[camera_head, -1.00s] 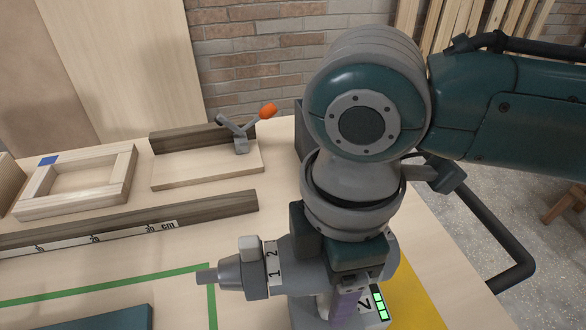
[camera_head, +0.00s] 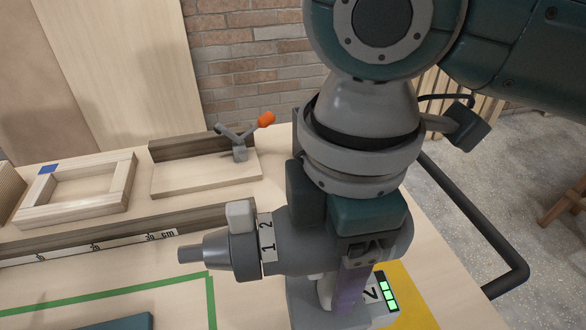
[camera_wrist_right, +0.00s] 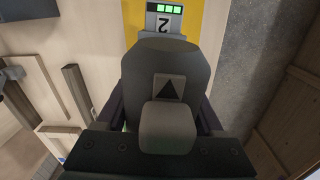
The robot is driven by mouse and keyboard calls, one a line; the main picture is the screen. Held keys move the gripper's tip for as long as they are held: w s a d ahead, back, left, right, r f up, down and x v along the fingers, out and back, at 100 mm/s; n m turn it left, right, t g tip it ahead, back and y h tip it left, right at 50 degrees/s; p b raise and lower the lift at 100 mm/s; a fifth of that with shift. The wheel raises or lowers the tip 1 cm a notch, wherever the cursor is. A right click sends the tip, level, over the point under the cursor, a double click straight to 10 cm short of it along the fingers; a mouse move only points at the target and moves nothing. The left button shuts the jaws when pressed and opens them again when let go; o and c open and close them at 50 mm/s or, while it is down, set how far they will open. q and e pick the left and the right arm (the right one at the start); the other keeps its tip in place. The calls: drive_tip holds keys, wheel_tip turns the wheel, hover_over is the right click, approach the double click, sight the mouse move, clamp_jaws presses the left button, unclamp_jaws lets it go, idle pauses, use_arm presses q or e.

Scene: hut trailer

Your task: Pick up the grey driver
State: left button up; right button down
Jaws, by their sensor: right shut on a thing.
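The grey driver (camera_head: 290,245) is upright in the head view, its nose to the left. It has a light grey block on top and the numbers 1 and 2 on its collar. Its battery foot (camera_head: 370,292) shows a 2 and green bars. My right gripper (camera_head: 348,285) is shut on the driver below its body, where a purple finger shows. In the right wrist view the driver's dark back (camera_wrist_right: 168,68) fills the middle, between the fingers of my right gripper (camera_wrist_right: 160,110). Whether the foot is clear of the bench is hard to tell. My left gripper is not in view.
A yellow patch (camera_head: 408,285) lies on the bench below the driver. A green outline (camera_head: 100,293) and a teal thing (camera_head: 125,322) are at front left. A wooden frame (camera_head: 75,190), a clamp with an orange tip (camera_head: 240,150) and a ruler strip (camera_head: 100,247) lie behind. A dark rail (camera_head: 490,235) runs at right.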

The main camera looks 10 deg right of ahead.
wheel_tip(320, 180, up, 14)
drive_tip(key=shift+w+f+p, duration=0.1)
drive_tip(key=shift+f+p, duration=0.1)
drive_tip(key=shift+p, duration=0.8)
drive_tip(key=shift+d+r, duration=0.1)
drive_tip(key=shift+r, duration=0.25)
drive_tip(key=w+d+r+m+p, duration=0.3)
drive_tip(key=d+r+m, duration=0.65)
drive_tip(key=m, duration=0.75)
drive_tip(key=s+r+p, duration=0.3)
drive_tip(key=r+p, duration=1.5)
drive_tip(key=p, duration=0.1)
drive_tip(key=s+a+r+p, duration=0.1)
drive_tip(key=s+r+p, duration=0.2)
drive_tip(key=r+p, duration=1.6)
drive_tip(key=shift+a+r, duration=0.2)
drive_tip(key=shift+f, duration=0.1)
